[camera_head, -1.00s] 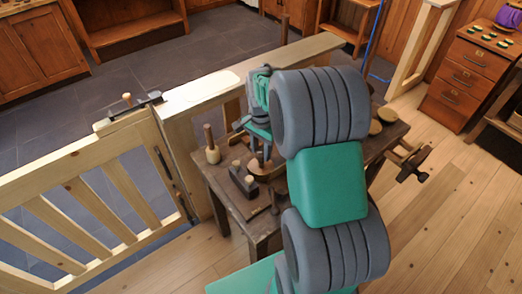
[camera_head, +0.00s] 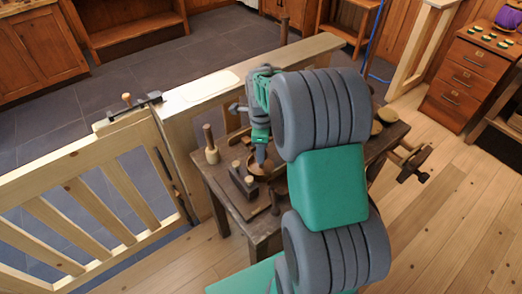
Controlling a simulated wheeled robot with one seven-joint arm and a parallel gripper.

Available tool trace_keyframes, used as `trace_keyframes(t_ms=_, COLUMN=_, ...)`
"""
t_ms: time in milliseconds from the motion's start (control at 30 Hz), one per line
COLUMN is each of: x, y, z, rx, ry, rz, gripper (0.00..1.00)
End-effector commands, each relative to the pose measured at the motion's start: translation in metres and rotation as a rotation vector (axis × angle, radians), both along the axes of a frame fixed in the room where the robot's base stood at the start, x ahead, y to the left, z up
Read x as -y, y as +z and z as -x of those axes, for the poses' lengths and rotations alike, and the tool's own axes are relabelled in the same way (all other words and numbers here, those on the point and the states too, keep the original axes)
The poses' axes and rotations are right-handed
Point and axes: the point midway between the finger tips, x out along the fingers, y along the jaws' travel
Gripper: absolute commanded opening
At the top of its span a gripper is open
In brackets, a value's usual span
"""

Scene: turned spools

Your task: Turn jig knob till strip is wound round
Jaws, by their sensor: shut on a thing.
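The bending jig (camera_head: 256,173) is a round brown wooden piece on the dark workbench (camera_head: 226,203), left of my arm. My gripper (camera_head: 261,157) points down onto the top of the jig. Its grey fingers are shut on the jig knob, which they mostly hide. The strip is too small and too covered to make out, so I cannot tell how far it goes round.
A wooden mallet (camera_head: 211,150) stands on the bench's left corner, and a dark hand plane (camera_head: 243,184) lies near the front edge. A vise (camera_head: 412,162) sticks out on the right. A low wooden wall and gate (camera_head: 95,190) stand behind and left.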

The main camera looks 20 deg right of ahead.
Motion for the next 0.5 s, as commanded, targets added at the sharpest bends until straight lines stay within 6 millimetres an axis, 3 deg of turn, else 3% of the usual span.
trace_keyframes(t_ms=500, x=0.0003, y=0.0007, z=-0.0005, rx=0.002, ry=-0.464, rz=0.000, gripper=0.00)
